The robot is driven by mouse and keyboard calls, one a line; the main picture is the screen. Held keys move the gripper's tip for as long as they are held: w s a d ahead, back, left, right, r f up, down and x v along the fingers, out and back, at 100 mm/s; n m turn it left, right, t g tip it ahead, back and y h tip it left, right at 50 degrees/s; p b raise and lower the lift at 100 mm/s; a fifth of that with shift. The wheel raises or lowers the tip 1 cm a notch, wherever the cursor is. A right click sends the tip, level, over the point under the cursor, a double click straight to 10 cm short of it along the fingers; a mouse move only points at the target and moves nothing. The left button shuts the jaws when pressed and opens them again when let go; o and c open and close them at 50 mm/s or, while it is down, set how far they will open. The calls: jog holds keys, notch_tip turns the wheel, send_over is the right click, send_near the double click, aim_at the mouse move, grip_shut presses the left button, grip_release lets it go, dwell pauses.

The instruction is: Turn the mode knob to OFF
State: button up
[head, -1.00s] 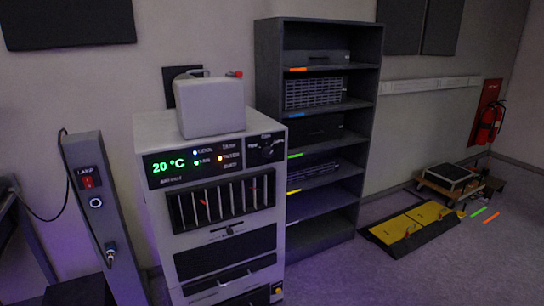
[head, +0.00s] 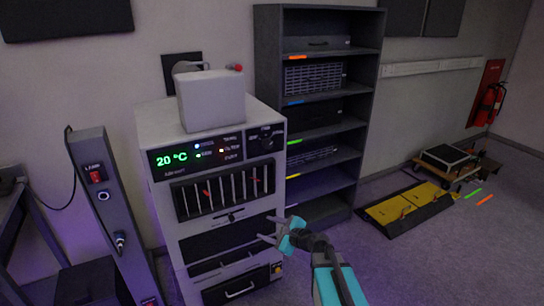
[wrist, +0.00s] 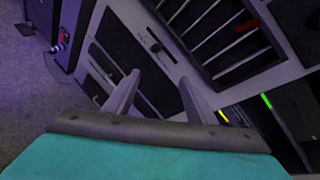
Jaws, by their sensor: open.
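The mode knob (head: 267,144) is a dark round knob at the upper right of the pale cabinet's (head: 161,222) front, right of the green "20 °C" display (head: 171,159). Its pointer and labels are too small to read. The knob does not show in the wrist view. My gripper (head: 270,228) is open and empty, in front of the cabinet's lower right front, well below the knob. In the wrist view, the open fingers (wrist: 160,77) point at the lower front, near a small slider handle (wrist: 157,48) under the slatted vent (wrist: 215,40).
A grey box (head: 212,98) sits on top of the cabinet. A dark shelf rack (head: 368,95) stands close on the right. A grey post (head: 99,195) with a red switch stands on the left. Yellow-black ramps (head: 405,208) lie on the floor at right.

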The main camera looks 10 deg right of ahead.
aim_at(269, 146)
jog(key=w+d+r+m+t+p, duration=0.1)
jog(key=w+d+r+m+t, duration=0.1)
jog(key=r, duration=0.5)
jog(key=w+d+r+m+t+h, duration=0.1)
jog(key=w+d+r+m+t, duration=0.1)
jog(key=r, duration=0.6)
jog(key=w+d+r+m+t+p, duration=0.1)
jog(key=w+d+r+m+t, duration=0.1)
jog(key=d+r+m, duration=0.3)
notch_tip(269, 146, up, 3)
jog(key=shift+w+m+h+p, duration=0.3)
jog(key=shift+w+m+h, duration=0.15)
jog(key=shift+w, duration=0.2)
jog(key=shift+w+a, duration=0.1)
jog(key=shift+w, duration=0.1)
jog(key=shift+p+x, duration=2.1)
jog(key=shift+x, duration=4.65)
jog(key=shift+s+f, duration=0.1)
jog(key=c, duration=0.9)
jog(key=shift+d, duration=0.2)
jog(key=shift+c, duration=0.7)
jog(key=shift+a, duration=0.25)
